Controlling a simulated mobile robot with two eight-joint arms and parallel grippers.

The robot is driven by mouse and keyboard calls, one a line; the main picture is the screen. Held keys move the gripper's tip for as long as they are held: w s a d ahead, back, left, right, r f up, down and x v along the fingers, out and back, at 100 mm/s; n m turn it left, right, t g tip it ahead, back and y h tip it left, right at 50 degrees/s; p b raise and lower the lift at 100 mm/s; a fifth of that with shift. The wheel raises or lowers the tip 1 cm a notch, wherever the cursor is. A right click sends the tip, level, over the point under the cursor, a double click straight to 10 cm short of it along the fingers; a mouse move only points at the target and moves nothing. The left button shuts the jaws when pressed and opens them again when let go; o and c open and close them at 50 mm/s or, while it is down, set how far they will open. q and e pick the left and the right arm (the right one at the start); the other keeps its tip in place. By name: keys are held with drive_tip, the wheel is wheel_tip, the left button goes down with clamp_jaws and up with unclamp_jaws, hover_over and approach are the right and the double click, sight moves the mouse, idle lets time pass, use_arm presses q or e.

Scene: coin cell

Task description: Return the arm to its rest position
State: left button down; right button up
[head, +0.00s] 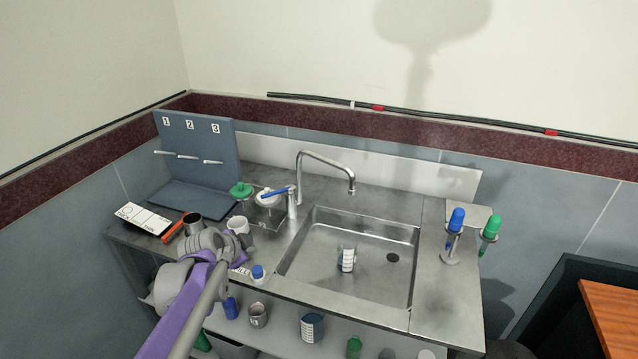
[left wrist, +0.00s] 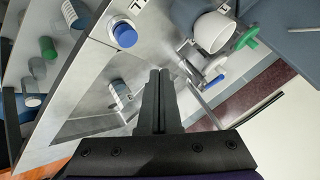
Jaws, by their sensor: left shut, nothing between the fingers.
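My left arm comes in from the lower left in the head view, and its gripper (head: 240,246) is over the left part of the steel counter (head: 433,285), partly hidden by my own arm. In the left wrist view the two dark fingers (left wrist: 161,74) lie together with nothing between them. A white bottle with a blue cap (head: 258,272) stands near the front edge; it also shows in the left wrist view (left wrist: 123,34). A white cup (head: 238,225) stands close behind the gripper in the head view. My right gripper is not in view.
A numbered blue-grey board (head: 200,150) stands at the back left. A rack (head: 450,259) with blue- and green-topped tools stands at the right. Several containers fill the shelf below.

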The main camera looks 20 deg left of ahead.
use_arm(q)
drive_tip(key=s+d+n+g+p, duration=0.15)
drive_tip(key=s+d+n, duration=0.25)
drive_tip(key=s+d, duration=0.8)
drive_tip(key=s+d+f+n+g, duration=0.1)
drive_tip(key=s+f+n, duration=0.1)
drive_tip(key=s, duration=0.6)
drive_tip(key=s+d+f+n+g, duration=0.1)
drive_tip(key=s+d+f+n, duration=0.1)
drive_tip(key=s, duration=0.5)
drive_tip(key=shift+s+d+f+n+p, duration=0.15)
drive_tip(key=shift+s+f+n+p, duration=0.25)
drive_tip(key=shift+f, duration=0.3)
